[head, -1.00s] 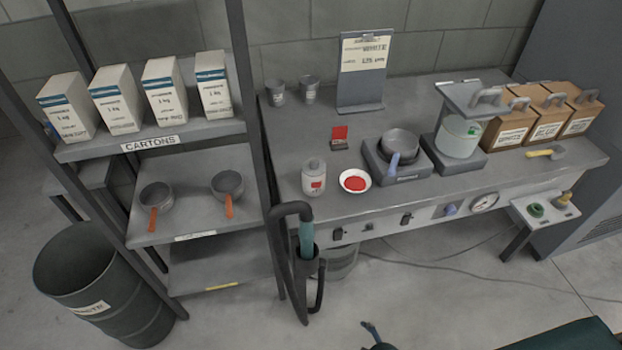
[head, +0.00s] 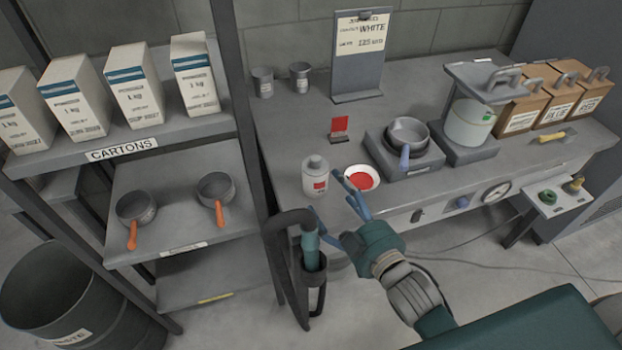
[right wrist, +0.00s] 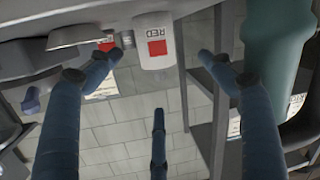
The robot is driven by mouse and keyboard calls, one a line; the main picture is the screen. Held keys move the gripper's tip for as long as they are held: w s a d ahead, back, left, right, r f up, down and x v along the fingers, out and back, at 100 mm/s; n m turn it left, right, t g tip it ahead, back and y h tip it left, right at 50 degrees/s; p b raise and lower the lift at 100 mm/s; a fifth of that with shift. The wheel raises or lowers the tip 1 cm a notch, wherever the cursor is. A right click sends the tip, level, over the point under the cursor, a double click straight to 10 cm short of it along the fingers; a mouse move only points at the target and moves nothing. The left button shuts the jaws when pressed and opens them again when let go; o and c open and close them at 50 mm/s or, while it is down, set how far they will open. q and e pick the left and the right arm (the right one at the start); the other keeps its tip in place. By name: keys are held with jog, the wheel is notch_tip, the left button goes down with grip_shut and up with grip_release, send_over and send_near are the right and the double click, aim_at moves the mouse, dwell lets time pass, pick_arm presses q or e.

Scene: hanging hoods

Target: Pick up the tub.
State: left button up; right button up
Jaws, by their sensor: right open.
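The tub appears to be a white, lidded container with a red square label (head: 314,178), upright near the front edge of the bench. In the right wrist view the same white container (right wrist: 155,50) has a red patch and the word RED. My right gripper (head: 336,202) is open and empty at the bench's front edge, just in front of the tub and the red-filled dish. In the right wrist view its spread fingers (right wrist: 160,58) frame the tub, which looks beyond the fingertips and is not gripped.
A white dish of red material (head: 361,178) stands right of the tub. A pan (head: 407,136) sits on a scale-like block further right. A shelf post (head: 245,120) stands left.

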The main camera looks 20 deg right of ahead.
aim_at(322, 180)
jog(key=x, duration=0.3)
jog(key=shift+w+d, duration=0.1)
jog(key=shift+w, duration=0.15)
jog(key=p+x, duration=0.1)
jog(key=x, duration=0.4)
jog(key=shift+w+f, duration=0.2)
jog(key=shift+w, duration=0.1)
jog(key=shift+s, duration=0.1)
jog(key=shift+c, duration=0.5)
jog(key=c, duration=0.7)
